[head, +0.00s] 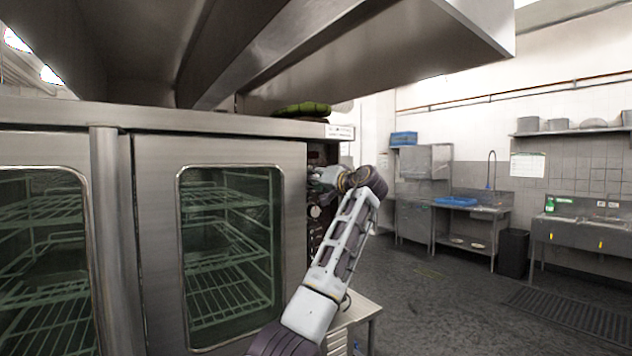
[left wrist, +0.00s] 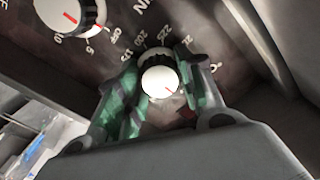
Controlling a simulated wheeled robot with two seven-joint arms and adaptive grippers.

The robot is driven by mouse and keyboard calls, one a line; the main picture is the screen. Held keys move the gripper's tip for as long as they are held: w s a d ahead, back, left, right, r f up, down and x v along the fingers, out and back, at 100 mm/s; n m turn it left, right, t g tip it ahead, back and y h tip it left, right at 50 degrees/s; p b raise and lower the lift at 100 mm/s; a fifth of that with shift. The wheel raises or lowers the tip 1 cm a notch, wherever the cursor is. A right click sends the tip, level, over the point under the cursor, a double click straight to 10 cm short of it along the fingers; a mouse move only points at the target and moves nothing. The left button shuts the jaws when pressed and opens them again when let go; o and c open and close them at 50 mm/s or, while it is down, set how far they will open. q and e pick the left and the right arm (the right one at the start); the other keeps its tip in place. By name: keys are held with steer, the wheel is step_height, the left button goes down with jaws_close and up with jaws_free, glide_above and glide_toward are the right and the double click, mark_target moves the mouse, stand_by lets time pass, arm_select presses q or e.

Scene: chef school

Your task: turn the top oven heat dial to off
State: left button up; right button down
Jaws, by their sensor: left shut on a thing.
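The heat dial (left wrist: 160,82) is a white-faced knob on a black base, mid-frame in the left wrist view. Temperature numbers such as 175, 200 and 225 ring it, and its red pointer mark points to the lower right. My left gripper (left wrist: 165,88) has its green fingers on both sides of this knob, shut on it. In the head view my left gripper (head: 322,180) is at the narrow control panel on the oven's right side and hides the dial there. My right gripper is in neither view.
A second white knob (left wrist: 68,16) with an OFF mark sits at the upper left in the wrist view. A lower knob (head: 314,211) shows below my gripper. The steel oven (head: 150,210) has closed glass doors. A hood (head: 380,55) hangs above. Floor to the right is clear.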

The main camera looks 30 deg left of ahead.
arm_select(q)
steer(key=o, duration=1)
steer(key=shift+v, duration=5.95)
